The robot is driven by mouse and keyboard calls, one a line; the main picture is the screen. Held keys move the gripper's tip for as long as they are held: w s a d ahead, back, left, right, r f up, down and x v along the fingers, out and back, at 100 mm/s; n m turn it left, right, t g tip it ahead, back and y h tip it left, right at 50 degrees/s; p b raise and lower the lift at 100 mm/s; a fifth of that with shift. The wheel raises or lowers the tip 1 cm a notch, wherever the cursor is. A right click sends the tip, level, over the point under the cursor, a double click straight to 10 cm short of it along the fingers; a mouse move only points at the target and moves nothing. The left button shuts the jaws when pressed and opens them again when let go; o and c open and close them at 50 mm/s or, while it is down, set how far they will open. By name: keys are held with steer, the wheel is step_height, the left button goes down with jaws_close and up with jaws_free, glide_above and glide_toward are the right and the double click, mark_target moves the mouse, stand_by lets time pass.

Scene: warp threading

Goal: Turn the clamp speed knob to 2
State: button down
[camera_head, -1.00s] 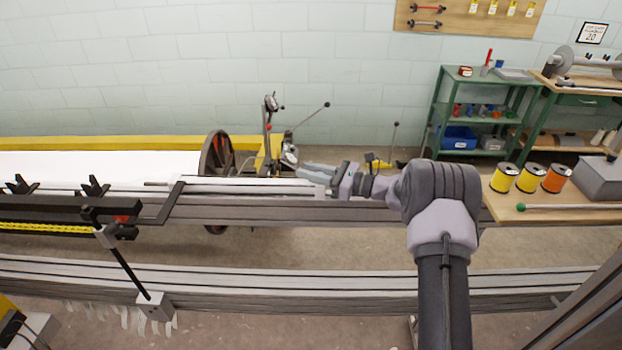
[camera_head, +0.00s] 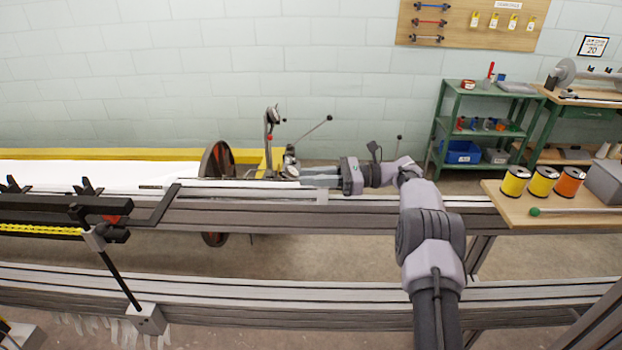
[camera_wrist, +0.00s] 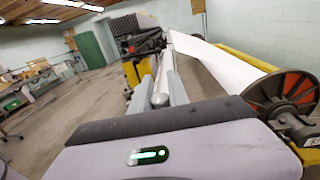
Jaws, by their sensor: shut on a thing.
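My gripper (camera_head: 304,174) reaches left and lies roughly level, its fingertips at the grey round dial unit (camera_head: 290,162) beside the wheel. The clamp speed knob itself is too small and covered to make out in the head view, and its setting cannot be read. In the wrist view, my gripper's two grey fingers (camera_wrist: 157,90) close around a small grey rounded piece (camera_wrist: 160,99). It appears to be the knob, but its markings do not show.
A dark spoked wheel (camera_head: 217,162) stands left of the fingertips. Long grey rails (camera_head: 380,211) run below the arm. A lever with a black knob (camera_head: 312,130) rises behind the fingertips. Thread spools (camera_head: 541,181) stand on the wooden table at right.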

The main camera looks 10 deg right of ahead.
steer(key=c, duration=1.3)
jaws_free()
steer(key=shift+o, duration=0.2)
steer(key=shift+r, duration=0.1)
step_height(320, 180, up, 4)
steer(key=p, duration=0.2)
steer(key=shift+s+p, duration=0.15)
steer(key=shift+p, duration=0.25)
steer(key=s+p, duration=0.4)
steer(key=s, duration=1.1)
steer(key=shift+s+d+r, duration=0.25)
steer(key=shift+s+r, duration=0.15)
steer(key=shift+r, duration=0.05)
